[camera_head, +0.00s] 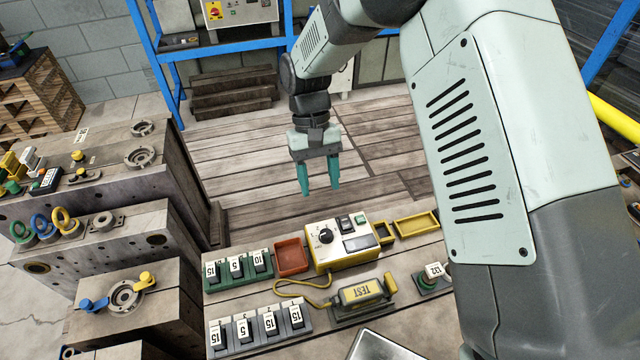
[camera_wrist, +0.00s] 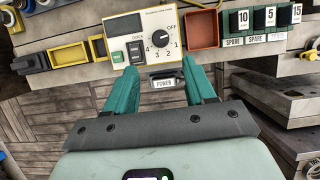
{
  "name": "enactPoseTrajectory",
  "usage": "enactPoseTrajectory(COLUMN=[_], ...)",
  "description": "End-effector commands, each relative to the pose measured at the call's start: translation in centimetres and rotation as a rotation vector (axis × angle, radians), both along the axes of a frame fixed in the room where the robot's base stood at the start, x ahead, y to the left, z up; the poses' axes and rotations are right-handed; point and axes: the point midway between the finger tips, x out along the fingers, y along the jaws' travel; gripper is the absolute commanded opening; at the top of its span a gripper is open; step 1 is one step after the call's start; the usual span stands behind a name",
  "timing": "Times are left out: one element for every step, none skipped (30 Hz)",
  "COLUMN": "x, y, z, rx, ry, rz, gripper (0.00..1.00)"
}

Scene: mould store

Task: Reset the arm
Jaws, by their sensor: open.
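My gripper (camera_head: 319,180) hangs from my arm with its two green fingers pointing down. It is over the wooden plank floor, behind the bench, in the head view. The fingers are apart and nothing is between them. In the wrist view my gripper (camera_wrist: 160,75) shows both green fingers spread, with the yellow and white control box (camera_wrist: 180,20) beyond the tips. That box (camera_head: 322,262) stands on the bench, with a dial marked OFF to 4. My arm's large pale link covers part of the right side of the head view.
The bench carries a red tray (camera_head: 291,256), yellow trays (camera_head: 416,225), a yellow TEST device (camera_head: 362,293), and numbered blocks in a green rack (camera_head: 240,268) and a grey rack (camera_head: 258,325). Stacked steel moulds (camera_head: 110,190) stand left. A blue frame (camera_head: 225,47) stands behind; planks between are clear.

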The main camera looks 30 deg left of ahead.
Motion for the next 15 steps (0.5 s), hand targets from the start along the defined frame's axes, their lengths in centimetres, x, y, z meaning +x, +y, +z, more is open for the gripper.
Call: enactPoseTrajectory(x=[0.0,0.0,0.0,0.0,0.0,0.0,0.0,0.0,0.0,0.0,0.1,0.3,0.5,0.8,1.2], y=[0.0,0.0,0.0,0.0,0.0,0.0,0.0,0.0,0.0,0.0,-0.1,-0.3,-0.6,-0.9,-1.5], z=[0.0,0.0,0.0,0.0,0.0,0.0,0.0,0.0,0.0,0.0,0.2,0.6,1.1,1.7,2.9], rx=[0.0,0.0,0.0,0.0,0.0,0.0,0.0,0.0,0.0,0.0,0.002,0.005,0.009,0.015,0.023], ry=[0.0,0.0,0.0,0.0,0.0,0.0,0.0,0.0,0.0,-0.001,-0.003,-0.009,-0.015,-0.025,-0.041], rz=[0.0,0.0,0.0,0.0,0.0,0.0,0.0,0.0,0.0,-0.001,-0.002,-0.006,-0.012,-0.019,-0.031], gripper=[0.54,0.54,0.54,0.54,0.54,0.54,0.54,0.54,0.54,0.54,0.54,0.54,0.54,0.54,0.54])
